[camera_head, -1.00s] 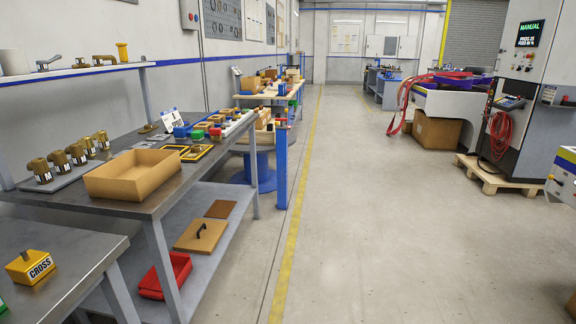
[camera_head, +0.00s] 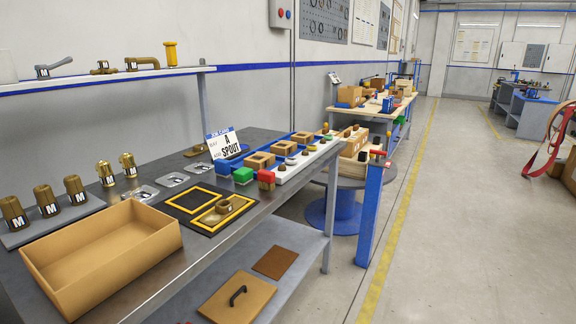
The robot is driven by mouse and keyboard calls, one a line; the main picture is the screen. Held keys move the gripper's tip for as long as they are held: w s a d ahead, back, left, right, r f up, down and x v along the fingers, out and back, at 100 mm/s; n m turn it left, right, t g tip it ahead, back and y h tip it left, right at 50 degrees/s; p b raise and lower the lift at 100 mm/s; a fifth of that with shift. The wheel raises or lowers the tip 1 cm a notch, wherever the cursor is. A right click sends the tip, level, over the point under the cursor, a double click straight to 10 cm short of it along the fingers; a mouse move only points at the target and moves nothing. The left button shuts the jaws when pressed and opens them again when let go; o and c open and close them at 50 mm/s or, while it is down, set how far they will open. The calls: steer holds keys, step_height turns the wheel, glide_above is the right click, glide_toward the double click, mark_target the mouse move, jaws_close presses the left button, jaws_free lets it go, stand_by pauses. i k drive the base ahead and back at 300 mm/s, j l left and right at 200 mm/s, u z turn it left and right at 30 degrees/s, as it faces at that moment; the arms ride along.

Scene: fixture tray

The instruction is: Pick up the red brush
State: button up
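I cannot make out a thing that is clearly a red brush. A small red block (camera_head: 266,179) with a darker top stands at the front edge of the metal workbench (camera_head: 262,208), right of a green block (camera_head: 243,175). Its details are too small to tell whether it is a brush. Another small red part (camera_head: 380,153) sits on top of a blue post (camera_head: 371,205) beyond the bench. My gripper is not in view.
An open tan box (camera_head: 102,250) stands at the bench's near left, beside several brass fittings marked M.

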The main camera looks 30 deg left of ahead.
mark_target(265, 179)
steer(key=i+u, duration=0.2)
steer(key=i, duration=0.25)
steer(key=i+l+u, duration=0.15)
steer(key=i, duration=0.3)
steer(key=i+l+u, duration=0.2)
steer(key=i, duration=0.25)
steer(key=i+l+u, duration=0.15)
steer(key=i, duration=0.3)
steer(key=l, duration=0.1)
